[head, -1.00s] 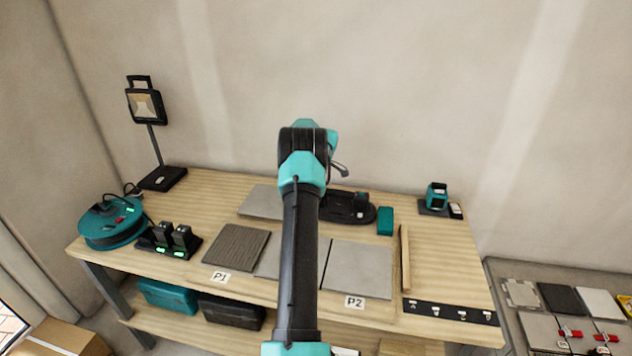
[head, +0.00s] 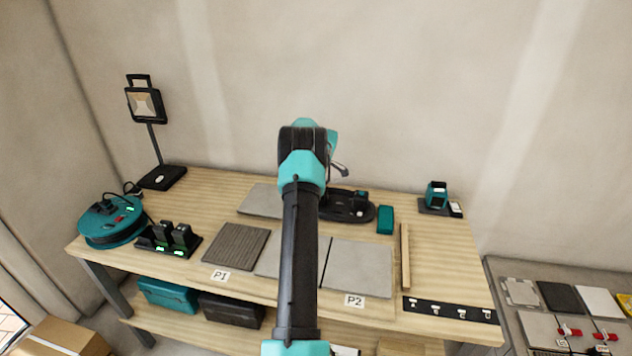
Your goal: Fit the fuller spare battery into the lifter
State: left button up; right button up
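Two black batteries stand upright side by side in a dark charger at the left of the bench, the left battery (head: 164,231) and the right battery (head: 181,235). Small green lights show on the charger front; their exact levels are too small to read. A black oval device (head: 350,208) lies behind the middle tiles, partly hidden by my arm; I cannot tell whether it is the lifter. One arm of mine rises through the picture's middle, probably the left. Its gripper is mostly hidden behind the wrist, with one small grey part (head: 340,169) showing. The other gripper is not seen.
Grey tiles (head: 358,268) and a dark ribbed tile (head: 236,246) lie along the bench front. A cable reel (head: 112,222) and a lamp (head: 147,105) are left.

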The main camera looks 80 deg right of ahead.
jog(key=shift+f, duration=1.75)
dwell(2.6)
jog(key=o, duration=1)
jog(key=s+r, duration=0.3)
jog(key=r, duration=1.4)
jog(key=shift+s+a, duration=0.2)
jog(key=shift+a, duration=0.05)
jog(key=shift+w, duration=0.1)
